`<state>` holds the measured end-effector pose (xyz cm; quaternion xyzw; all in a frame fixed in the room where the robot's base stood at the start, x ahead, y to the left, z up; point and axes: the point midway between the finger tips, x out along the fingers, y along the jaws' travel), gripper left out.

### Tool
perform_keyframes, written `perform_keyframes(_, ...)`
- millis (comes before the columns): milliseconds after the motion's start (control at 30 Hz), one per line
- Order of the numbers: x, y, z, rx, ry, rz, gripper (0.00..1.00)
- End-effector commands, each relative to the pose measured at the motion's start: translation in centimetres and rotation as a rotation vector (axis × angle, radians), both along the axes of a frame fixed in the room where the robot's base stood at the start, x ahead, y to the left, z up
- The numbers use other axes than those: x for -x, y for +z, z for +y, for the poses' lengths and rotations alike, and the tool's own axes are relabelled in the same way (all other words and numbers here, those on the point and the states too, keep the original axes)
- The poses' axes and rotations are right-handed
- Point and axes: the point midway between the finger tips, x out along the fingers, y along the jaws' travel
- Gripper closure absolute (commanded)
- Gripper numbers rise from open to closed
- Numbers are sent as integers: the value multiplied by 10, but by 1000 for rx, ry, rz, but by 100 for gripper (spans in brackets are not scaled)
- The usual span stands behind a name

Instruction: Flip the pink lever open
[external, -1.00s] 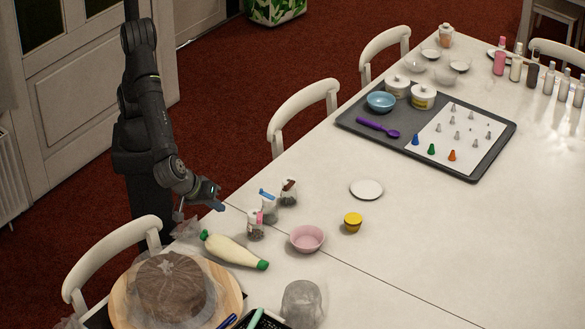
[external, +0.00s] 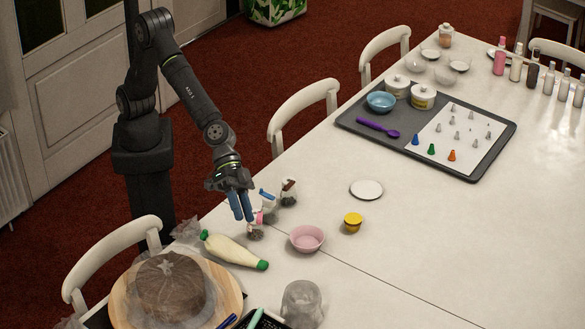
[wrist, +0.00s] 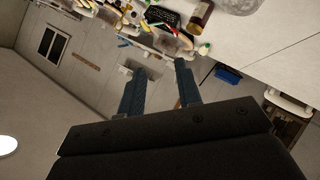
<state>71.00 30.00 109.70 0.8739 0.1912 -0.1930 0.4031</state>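The pink lever (external: 258,216) sits on top of a small clear jar with dark contents (external: 256,233) near the table's edge. My gripper (external: 243,216) points down just left of the lever in the external view, its blue fingers partly overlapping the jar's left side. Whether it touches the lever cannot be told. In the wrist view my gripper (wrist: 159,69) shows two blue fingers apart with nothing between them. I cannot pick out the pink lever in the wrist view.
A pale piping bag (external: 232,251) lies in front, a pink bowl (external: 307,238) and yellow cup (external: 353,222) to the right. A wrapped cake (external: 172,289) is at the lower left.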

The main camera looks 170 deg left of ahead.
Motion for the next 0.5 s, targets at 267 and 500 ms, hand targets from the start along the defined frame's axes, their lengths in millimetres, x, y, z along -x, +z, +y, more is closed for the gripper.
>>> perform_keyframes(267, 71, -31, 6, -149, -429, 411, 68)
perform_keyframes(500, 171, -46, 42, -179, -621, 847, 68)
